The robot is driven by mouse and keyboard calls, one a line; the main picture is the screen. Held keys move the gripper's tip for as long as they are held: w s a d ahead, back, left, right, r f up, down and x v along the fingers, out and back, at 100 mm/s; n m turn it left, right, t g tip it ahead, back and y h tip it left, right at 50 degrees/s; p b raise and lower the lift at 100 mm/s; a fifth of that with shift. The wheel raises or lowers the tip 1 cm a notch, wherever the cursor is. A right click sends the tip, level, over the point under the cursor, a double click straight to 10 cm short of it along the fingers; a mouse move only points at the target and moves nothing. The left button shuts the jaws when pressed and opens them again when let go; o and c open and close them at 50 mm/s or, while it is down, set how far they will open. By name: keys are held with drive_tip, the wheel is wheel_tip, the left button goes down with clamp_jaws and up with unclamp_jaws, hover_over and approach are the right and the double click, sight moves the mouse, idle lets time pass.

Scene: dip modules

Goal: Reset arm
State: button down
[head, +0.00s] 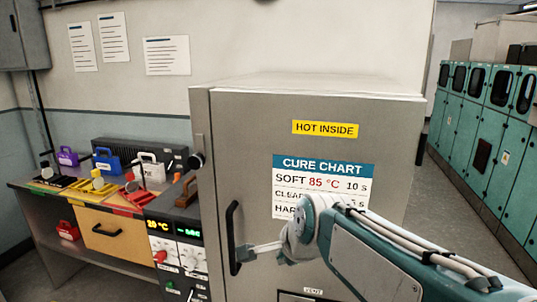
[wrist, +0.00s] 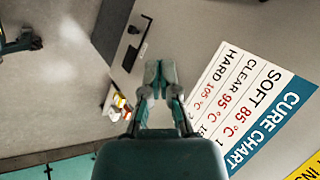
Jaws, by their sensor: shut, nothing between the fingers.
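My gripper (head: 250,252) is shut and empty in front of the grey cabinet door (head: 245,130). In the head view its fingertips lie just right of the black door handle (head: 231,238); I cannot tell whether they touch it. The door looks closed. In the wrist view my shut fingers (wrist: 158,75) point over the door, left of the cure chart (wrist: 255,115). My forearm covers the chart's lower right corner in the head view.
A bench (head: 30,188) at the left holds purple, blue and white cases, coloured trays and a control unit with displays (head: 178,235). A yellow "HOT INSIDE" label (head: 325,128) is on the door. Teal lockers (head: 490,125) line the right, with open floor before them.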

drive_tip(key=s+d+f+n+h, duration=0.1)
drive_tip(key=s+d+f+n, duration=0.2)
drive_tip(key=s+d+n, duration=0.3)
drive_tip(key=s+d+f+n+g+h, duration=0.1)
drive_tip(key=s+d+f+n+h, duration=0.1)
drive_tip(key=s+d+n, duration=0.5)
drive_tip(key=s+f, duration=0.1)
drive_tip(key=s, duration=0.4)
drive_tip(key=shift+n, duration=0.3)
drive_tip(key=shift+d+r, duration=0.1)
